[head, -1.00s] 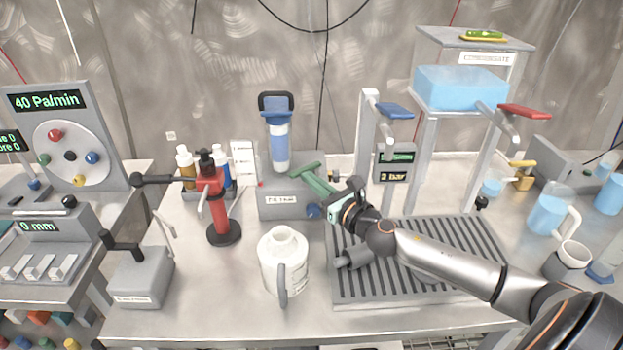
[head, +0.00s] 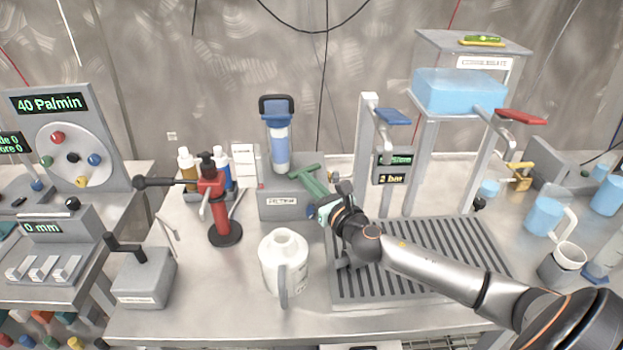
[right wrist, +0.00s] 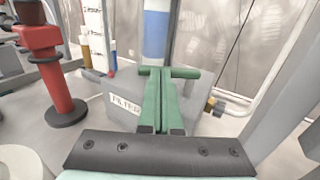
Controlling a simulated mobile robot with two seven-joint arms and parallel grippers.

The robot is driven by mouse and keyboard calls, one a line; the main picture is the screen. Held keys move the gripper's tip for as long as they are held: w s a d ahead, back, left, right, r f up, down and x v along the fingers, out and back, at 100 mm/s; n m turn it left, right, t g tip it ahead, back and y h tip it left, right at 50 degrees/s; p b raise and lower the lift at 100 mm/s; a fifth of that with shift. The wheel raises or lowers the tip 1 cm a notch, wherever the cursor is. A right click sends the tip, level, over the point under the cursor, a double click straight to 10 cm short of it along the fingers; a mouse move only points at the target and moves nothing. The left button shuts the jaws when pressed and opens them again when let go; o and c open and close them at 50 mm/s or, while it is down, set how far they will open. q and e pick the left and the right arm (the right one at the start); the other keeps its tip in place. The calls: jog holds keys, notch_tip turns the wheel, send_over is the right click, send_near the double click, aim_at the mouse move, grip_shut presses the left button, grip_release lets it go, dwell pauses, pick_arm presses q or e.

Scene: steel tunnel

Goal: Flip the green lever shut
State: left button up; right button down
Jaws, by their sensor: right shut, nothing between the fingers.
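My left gripper is not in view.
The grey filter box (head: 283,205) carries a blue-topped cartridge (head: 279,135). A red hand pump (head: 213,205) and a white jug (head: 282,265) stand to the left. A slatted drain grate (head: 420,260) lies below my right arm. A post with a blue lever (head: 393,116) rises behind it.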

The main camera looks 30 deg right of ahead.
aim_at(296, 176)
pick_arm(q)
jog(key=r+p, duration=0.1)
jog(key=p, duration=0.1)
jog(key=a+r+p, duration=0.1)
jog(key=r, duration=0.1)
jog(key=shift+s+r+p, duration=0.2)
jog(key=shift+p, duration=0.2)
pick_arm(e)
jog(key=m+h, duration=0.1)
jog(key=w+a+m+h, duration=0.1)
jog(key=h, duration=0.1)
jog(key=w+m+g+h, duration=0.1)
jog(key=h, duration=0.1)
jog(key=shift+w+a, duration=0.15)
jog(key=shift+w, duration=0.1)
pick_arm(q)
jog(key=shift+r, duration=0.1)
pick_arm(e)
jog(key=shift+w+r, duration=0.1)
jog(key=shift+w, duration=0.1)
jog(key=shift+s, duration=0.1)
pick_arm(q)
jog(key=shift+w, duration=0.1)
pick_arm(e)
jog(key=v, duration=1.2)
jog(key=shift+s+a, duration=0.15)
jog(key=shift+s, duration=0.05)
